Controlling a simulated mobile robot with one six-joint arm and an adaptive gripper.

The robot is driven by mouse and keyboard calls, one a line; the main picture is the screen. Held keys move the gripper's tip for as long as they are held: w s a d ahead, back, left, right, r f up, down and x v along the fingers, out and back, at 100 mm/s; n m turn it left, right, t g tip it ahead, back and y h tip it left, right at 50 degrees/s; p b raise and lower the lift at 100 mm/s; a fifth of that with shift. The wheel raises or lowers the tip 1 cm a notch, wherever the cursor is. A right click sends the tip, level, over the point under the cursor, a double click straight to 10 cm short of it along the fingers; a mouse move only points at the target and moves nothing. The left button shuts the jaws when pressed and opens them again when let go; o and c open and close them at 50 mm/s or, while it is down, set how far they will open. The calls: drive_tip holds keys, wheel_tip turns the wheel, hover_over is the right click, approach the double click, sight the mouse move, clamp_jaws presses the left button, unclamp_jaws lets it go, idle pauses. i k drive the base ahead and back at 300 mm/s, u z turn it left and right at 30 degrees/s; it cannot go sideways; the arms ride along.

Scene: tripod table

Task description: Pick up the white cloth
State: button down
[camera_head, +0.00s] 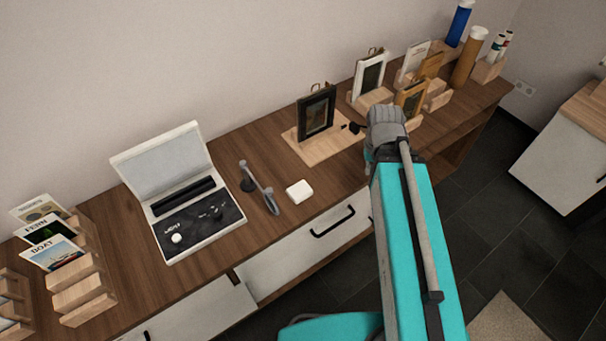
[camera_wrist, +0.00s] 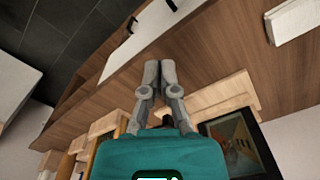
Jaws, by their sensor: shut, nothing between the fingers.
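The white cloth (camera_head: 299,191) is a small folded square lying flat on the wooden top, right of the centre. In the head view my arm's wrist hides most of the gripper.
A dark picture frame (camera_head: 317,112) stands on a pale board (camera_head: 304,148) behind the cloth. A grey stand (camera_head: 259,187) is close on the cloth's left. An open white case (camera_head: 162,162) lies farther left. Bare wood lies between cloth and front edge.

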sight(298, 192)
drive_tip(key=k, duration=1.35)
drive_tip(key=z, duration=0.2)
drive_tip(key=i, duration=0.95)
drive_tip(key=u, duration=0.25)
